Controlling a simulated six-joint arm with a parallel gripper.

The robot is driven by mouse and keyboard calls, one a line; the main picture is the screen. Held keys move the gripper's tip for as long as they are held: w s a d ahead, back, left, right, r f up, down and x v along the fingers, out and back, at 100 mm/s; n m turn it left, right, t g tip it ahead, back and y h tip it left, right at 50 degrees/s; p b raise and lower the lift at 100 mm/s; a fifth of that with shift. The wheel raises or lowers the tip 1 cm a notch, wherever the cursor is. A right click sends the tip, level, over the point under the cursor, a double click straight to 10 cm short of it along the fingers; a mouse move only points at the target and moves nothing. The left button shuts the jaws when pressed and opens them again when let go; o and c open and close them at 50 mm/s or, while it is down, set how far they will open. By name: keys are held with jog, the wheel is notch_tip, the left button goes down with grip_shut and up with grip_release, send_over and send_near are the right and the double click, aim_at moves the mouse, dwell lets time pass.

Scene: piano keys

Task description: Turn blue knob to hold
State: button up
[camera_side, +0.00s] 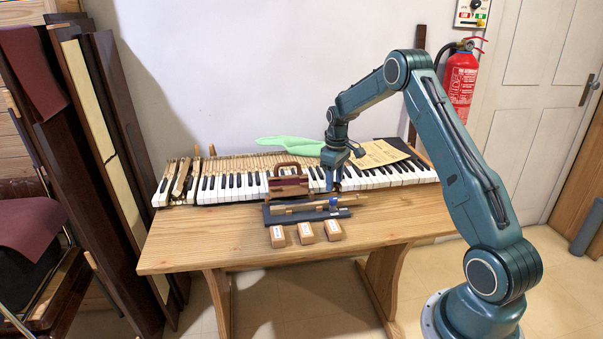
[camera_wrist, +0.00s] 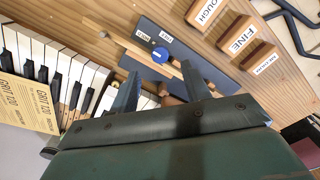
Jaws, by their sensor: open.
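The blue knob (camera_wrist: 160,55) sits on a dark board (camera_wrist: 185,42) that carries a wooden bar. Two small white labels (camera_wrist: 154,37) lie beside the knob in the wrist view; their words are too small to read surely. My gripper (camera_wrist: 160,71) is open and empty, with its two fingers spread on either side below the knob in the picture. In the side view my gripper (camera_side: 337,187) points down just above the knob (camera_side: 333,201), near the right part of the board (camera_side: 290,217). No touch between fingers and knob shows.
Blocks labelled ROUGH (camera_wrist: 206,14), FINE (camera_wrist: 241,37) and MEDIUM (camera_wrist: 260,56) stand in front of the board. A keyboard (camera_side: 230,186) runs behind it. A wooden piece with a handle (camera_side: 288,184) stands left of my gripper. Grit paper (camera_side: 380,153) lies behind. The front table (camera_side: 200,255) is clear.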

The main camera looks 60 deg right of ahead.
aim_at(332, 200)
notch_tip(332, 200, up, 8)
jog(key=shift+f, duration=0.2)
dwell(0.4)
jog(key=s+a+r+t, duration=0.1)
jog(key=s+a+r, duration=0.3)
jog(key=a+r, duration=0.45)
jog(key=s+a+r+t, duration=0.1)
jog(key=s+a+r, duration=0.3)
jog(key=a+r, duration=0.45)
jog(key=s+a+f+t, duration=0.1)
jog(key=s+a, duration=0.6)
jog(key=s, duration=0.2)
jog(key=s+a+f+t, duration=0.1)
jog(key=s+a+t, duration=0.1)
jog(key=s+a, duration=0.5)
jog(key=s, duration=0.3)
jog(key=shift+s+t, duration=0.25)
jog(key=shift+t, duration=0.05)
